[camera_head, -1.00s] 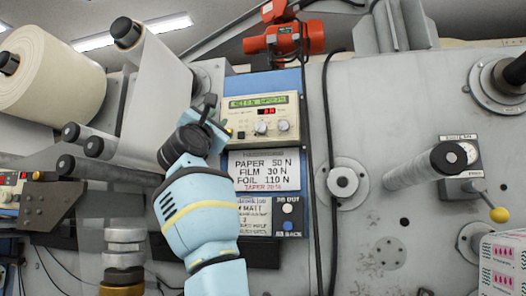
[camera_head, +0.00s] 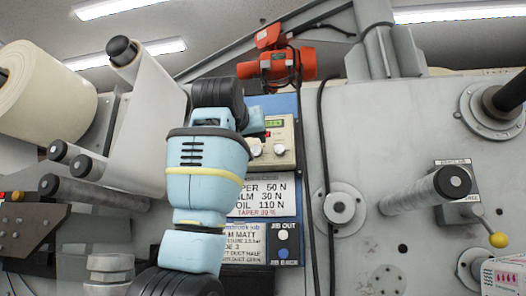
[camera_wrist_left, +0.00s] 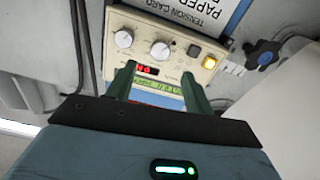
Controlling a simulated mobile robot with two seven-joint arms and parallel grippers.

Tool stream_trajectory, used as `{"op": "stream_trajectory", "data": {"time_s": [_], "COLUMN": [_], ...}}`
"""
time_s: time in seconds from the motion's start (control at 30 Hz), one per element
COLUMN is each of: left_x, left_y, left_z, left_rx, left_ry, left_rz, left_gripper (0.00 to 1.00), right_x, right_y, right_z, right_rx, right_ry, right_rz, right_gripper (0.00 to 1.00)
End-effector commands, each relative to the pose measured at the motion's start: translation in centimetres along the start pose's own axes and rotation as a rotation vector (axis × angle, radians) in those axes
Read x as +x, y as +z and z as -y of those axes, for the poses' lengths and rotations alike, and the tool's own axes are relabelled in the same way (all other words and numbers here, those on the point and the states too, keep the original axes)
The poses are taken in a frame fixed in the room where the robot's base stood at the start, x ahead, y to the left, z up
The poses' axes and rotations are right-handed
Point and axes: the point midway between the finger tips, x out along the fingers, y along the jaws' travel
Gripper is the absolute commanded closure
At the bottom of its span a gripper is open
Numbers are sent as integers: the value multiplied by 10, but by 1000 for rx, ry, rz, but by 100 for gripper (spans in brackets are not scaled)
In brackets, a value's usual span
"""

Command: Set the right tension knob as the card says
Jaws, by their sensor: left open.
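The right tension knob (camera_head: 279,149) is a pale dial on the cream tension panel (camera_head: 288,128). In the left wrist view the panel appears upside down, so this knob (camera_wrist_left: 124,38) is the left of two dials. The other dial (camera_wrist_left: 160,50) sits beside it. My left gripper (camera_wrist_left: 158,70) is open and empty, its green fingers before the red-digit display, apart from the right knob. In the head view my left wrist hides its fingertips and the panel's left part. The card (camera_head: 262,195) lists paper 50 N, film 30 N, foil 110 N, partly covered. My right gripper is out of view.
A job sheet (camera_head: 243,240) reading "MATT" hangs below the card, beside a jib button plate (camera_head: 284,245). A red hoist (camera_head: 278,65) is above, with a black cable right of the panel. In the wrist view a lit amber button (camera_wrist_left: 209,63) and a dark star knob (camera_wrist_left: 263,54) are near.

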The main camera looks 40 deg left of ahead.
Motion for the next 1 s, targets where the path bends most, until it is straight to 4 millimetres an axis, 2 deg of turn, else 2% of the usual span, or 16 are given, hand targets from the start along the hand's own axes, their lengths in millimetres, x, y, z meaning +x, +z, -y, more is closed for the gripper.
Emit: {"op": "stream_trajectory", "data": {"time_s": [0.37, 0.8, 1.0], "left_x": [6, 54, 68], "left_y": [1, 0, 0], "left_z": [3, 3, 3], "left_rx": [34, 30, 31], "left_ry": [-13, -11, -12], "left_rz": [12, 10, 11], "left_gripper": [48, 48, 48], "right_x": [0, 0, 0], "right_y": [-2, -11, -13], "right_z": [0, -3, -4], "right_rx": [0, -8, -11], "right_ry": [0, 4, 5], "right_rz": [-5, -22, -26], "right_gripper": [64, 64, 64]}}
